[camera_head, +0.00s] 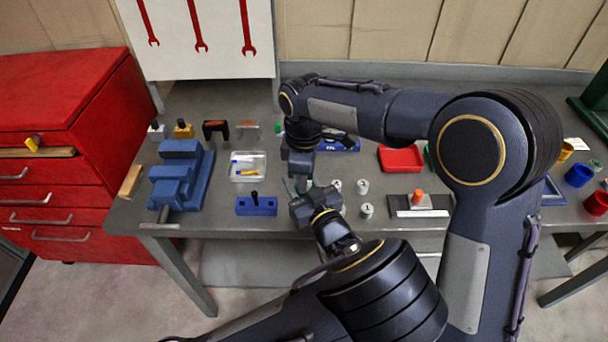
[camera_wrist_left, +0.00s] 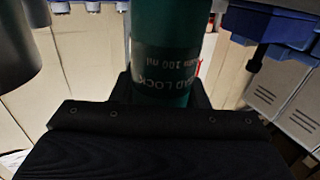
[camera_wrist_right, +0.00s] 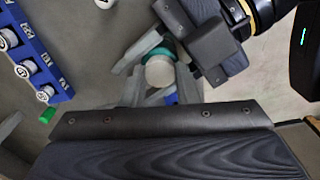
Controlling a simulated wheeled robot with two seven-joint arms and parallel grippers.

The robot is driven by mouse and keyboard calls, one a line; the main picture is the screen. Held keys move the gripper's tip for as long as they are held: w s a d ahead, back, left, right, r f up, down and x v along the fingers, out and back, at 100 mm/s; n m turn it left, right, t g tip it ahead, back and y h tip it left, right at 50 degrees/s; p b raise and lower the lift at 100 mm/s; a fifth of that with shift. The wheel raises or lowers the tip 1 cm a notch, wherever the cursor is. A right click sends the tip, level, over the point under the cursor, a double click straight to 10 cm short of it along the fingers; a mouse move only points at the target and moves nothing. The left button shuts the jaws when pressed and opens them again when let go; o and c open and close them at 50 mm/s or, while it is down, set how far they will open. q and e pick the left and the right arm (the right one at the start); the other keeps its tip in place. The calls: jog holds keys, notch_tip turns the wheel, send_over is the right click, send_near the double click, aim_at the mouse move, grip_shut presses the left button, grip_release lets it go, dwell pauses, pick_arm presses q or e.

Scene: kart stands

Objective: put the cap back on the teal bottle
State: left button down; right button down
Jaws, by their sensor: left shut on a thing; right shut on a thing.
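The teal bottle (camera_wrist_left: 165,50), with a dark printed label, is held between the fingers of my left gripper (camera_wrist_left: 163,98) in the left wrist view. My right gripper (camera_wrist_right: 172,92) is shut on a white round cap (camera_wrist_right: 160,72). In the right wrist view the cap is over the bottle's teal top (camera_wrist_right: 158,51), and I cannot tell whether they touch. In the head view my right gripper (camera_head: 301,178) is just above my left gripper (camera_head: 305,194) over the table, and the arms largely hide bottle and cap.
A blue rack (camera_head: 340,146) of white-topped vials stands behind the grippers. Several white weights (camera_head: 362,186) stand just right of them. A blue block (camera_head: 257,206), a clear tray (camera_head: 248,176) and a blue vise (camera_head: 182,172) are to the left. A red tray (camera_head: 401,160) is at right.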

jog(key=c, duration=1.1)
grip_release()
jog(key=shift+r, duration=2.25)
